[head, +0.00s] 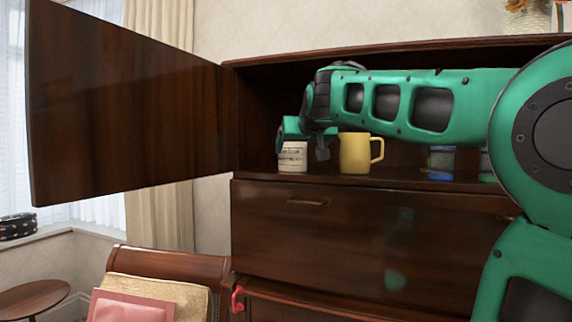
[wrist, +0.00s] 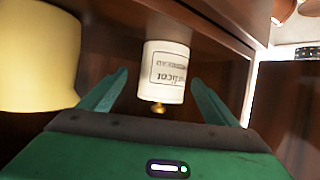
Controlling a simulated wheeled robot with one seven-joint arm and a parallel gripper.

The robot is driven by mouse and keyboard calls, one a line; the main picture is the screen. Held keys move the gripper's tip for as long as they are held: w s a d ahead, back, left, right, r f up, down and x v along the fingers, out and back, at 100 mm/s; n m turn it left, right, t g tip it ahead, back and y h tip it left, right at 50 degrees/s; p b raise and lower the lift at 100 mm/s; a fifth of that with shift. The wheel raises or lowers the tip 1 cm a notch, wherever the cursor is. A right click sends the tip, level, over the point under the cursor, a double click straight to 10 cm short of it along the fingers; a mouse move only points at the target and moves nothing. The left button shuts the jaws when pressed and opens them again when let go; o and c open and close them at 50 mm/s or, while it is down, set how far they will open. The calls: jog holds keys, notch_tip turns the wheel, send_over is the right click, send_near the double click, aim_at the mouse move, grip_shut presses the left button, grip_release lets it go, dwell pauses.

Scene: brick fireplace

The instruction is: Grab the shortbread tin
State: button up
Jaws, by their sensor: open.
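A white cylindrical tin (head: 292,158) with dark lettering stands at the left of the open cabinet's shelf. In the wrist view the white tin (wrist: 165,72) appears upside down, with a small gold knob at its end; I cannot make out its full label. No label reading shortbread is legible. My gripper (wrist: 158,78) is open, with one finger on either side of the tin and visible gaps to both. In the head view my wrist partly covers the tin's top.
A yellow jug (head: 355,154) stands close beside the tin; it also fills the left of the wrist view (wrist: 35,60). Blue-banded glassware (head: 440,160) is farther right. The cabinet door (head: 125,105) hangs open at left. A chair (head: 180,265) stands below.

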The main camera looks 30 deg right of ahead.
aim_at(294, 151)
jog(key=w, duration=0.1)
jog(key=w+f, duration=0.1)
jog(key=w, duration=0.1)
jog(key=shift+d+f, duration=0.1)
jog(key=shift+f, duration=0.05)
jog(key=x, duration=0.5)
jog(key=c, duration=1.2)
